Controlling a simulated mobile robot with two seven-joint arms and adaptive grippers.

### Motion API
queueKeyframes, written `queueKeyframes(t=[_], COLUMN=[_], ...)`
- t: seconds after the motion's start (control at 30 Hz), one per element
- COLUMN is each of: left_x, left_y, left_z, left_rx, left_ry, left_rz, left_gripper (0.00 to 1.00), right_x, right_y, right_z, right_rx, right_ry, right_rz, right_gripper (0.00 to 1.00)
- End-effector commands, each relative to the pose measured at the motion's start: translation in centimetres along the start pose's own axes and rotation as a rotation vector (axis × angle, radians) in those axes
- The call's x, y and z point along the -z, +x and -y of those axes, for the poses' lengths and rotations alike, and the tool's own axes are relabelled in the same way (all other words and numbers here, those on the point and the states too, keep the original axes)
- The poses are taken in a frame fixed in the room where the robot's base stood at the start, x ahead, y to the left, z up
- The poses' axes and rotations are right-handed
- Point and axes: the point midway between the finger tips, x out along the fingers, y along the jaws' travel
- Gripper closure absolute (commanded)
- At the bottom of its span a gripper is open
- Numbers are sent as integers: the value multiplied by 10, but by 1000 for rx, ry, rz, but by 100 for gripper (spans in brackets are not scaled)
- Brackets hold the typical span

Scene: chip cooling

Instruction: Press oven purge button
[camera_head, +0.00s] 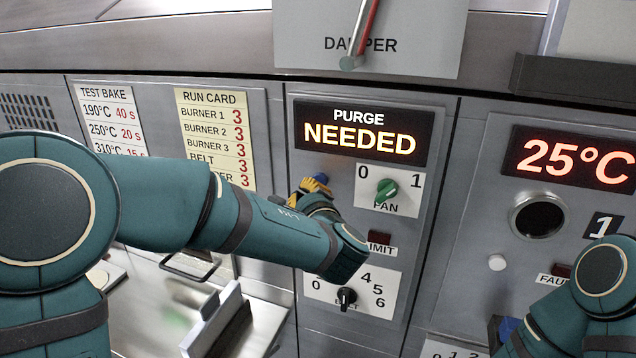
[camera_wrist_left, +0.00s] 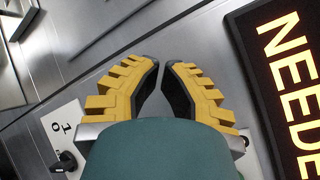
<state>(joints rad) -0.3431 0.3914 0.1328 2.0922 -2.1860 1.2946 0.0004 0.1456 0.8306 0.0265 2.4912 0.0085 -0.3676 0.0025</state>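The purge display (camera_head: 362,132) is lit and reads PURGE NEEDED; part of it also shows in the left wrist view (camera_wrist_left: 290,70). My left gripper (camera_head: 312,184), with yellow fingers, is in front of the panel just below this display, left of the green fan knob. In the left wrist view its fingertips (camera_wrist_left: 161,66) are close together with nothing held between them. A small blue piece (camera_head: 320,178) shows at the fingers; I cannot tell whether it is the purge button. Contact with the panel cannot be judged. My right arm is at the lower right, its gripper (camera_head: 503,333) mostly hidden.
The fan knob (camera_head: 387,190) and the limit lamp (camera_head: 380,238) are right of the left gripper. The belt knob (camera_head: 347,297) is below my left arm. A temperature display (camera_head: 578,160) reads 25°C. A damper lever (camera_head: 362,35) is above.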

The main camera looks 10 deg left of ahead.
Motion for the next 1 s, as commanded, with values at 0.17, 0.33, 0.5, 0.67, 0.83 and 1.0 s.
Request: queueKeyframes(t=[0.17,0.33,0.5,0.67,0.83,1.0], left_x=[0,1,4,4,4,4], left_y=[0,1,5,7,7,7], left_z=[0,0,2,4,4,4], left_rx=[0,0,0,0,0,0], left_ry=[0,0,-1,-1,0,0], left_rz=[0,0,0,0,0,0], left_gripper=[100,100,100,100,100,100], right_x=[0,0,-1,-1,-1,-1], right_y=[0,1,6,8,7,8], right_z=[0,0,-2,-3,-3,-3], right_rx=[0,0,0,0,0,0], right_ry=[0,0,0,0,0,0], right_rz=[0,0,0,0,0,0], right_gripper=[100,100,100,100,100,100])
